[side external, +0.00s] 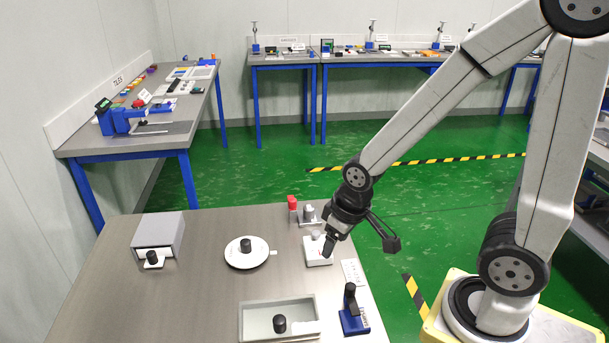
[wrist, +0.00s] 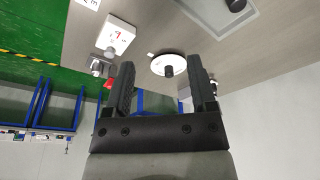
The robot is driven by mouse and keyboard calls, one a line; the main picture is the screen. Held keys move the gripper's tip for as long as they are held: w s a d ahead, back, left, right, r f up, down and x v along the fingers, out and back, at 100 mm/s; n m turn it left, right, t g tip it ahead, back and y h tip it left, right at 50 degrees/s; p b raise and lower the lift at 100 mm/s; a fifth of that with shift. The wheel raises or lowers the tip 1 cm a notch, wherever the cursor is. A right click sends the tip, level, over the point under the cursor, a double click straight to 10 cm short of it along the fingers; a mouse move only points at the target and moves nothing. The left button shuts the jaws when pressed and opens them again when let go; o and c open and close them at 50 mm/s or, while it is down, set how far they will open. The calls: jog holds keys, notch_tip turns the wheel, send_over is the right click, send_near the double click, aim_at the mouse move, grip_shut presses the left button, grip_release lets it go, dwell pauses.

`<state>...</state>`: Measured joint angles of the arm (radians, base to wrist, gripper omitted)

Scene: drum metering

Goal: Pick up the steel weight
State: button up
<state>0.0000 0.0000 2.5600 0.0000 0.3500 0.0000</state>
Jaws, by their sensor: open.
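A small grey metallic piece (side external: 308,213), which looks like the steel weight, stands near the back edge of the table beside a red-capped item (side external: 292,203). In the wrist view the metallic piece (wrist: 97,66) is up and left of my left finger, partly unclear. My gripper (side external: 328,249) points down over the white box (side external: 317,258), in front of the metallic piece. In the wrist view my gripper (wrist: 160,62) is open, with nothing held between the fingers. Whether its tips touch the white box cannot be told.
A white round dish (side external: 232,257) with a black knob sits mid-table. A grey box (side external: 160,233) is at left, a grey tray (side external: 247,322) in front. A blue stand (side external: 354,323) with a black top is at the right edge. Bare table lies between them.

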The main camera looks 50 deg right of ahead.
jog(key=shift+o, duration=1.4)
